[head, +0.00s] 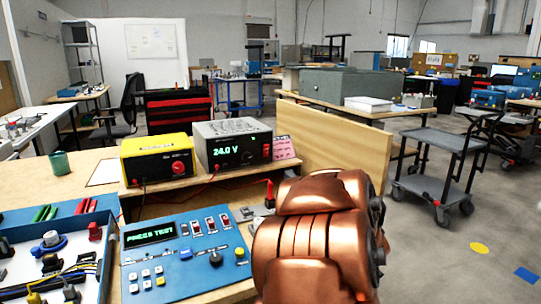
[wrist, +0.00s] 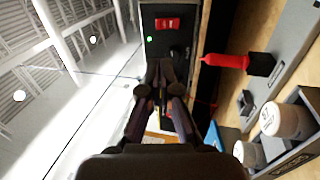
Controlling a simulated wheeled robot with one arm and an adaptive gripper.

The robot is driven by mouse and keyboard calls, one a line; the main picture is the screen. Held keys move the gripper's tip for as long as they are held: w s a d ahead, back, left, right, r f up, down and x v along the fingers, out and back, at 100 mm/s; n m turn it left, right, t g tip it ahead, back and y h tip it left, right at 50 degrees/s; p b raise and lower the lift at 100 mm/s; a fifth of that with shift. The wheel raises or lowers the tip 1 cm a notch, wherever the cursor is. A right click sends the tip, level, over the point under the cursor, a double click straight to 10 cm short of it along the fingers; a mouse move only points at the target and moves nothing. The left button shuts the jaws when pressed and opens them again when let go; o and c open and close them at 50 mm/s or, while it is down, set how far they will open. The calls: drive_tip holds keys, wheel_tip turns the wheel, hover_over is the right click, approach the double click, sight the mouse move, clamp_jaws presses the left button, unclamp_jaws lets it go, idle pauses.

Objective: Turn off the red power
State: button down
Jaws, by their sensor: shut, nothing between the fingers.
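The grey and black power supply (head: 233,143) stands on the raised wooden shelf, its green display reading 24.0 V. A small red switch (head: 266,149) sits on the right of its front. In the wrist view a red rocker switch (wrist: 168,23) shows on a black panel (wrist: 160,48), with a lit green light (wrist: 149,39) below it. My gripper (wrist: 161,66) is shut and empty, its fingertips below the switch in that view and apart from it in the picture. I cannot tell whether the tips touch the panel. In the head view my copper-coloured arm hides the gripper.
A yellow supply (head: 157,158) stands left of the grey one. A blue test panel (head: 185,256) reading PRESS TEST lies in front. A red-and-black probe-like part (wrist: 228,62) and white jars (wrist: 284,120) are right of my fingers in the wrist view.

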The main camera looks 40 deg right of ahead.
drive_tip(key=shift+w, duration=0.15)
drive_tip(key=p, duration=0.2)
approach(267, 147)
drive_tip(key=x, duration=0.7)
drive_tip(key=shift+w, duration=0.1)
idle(0.6)
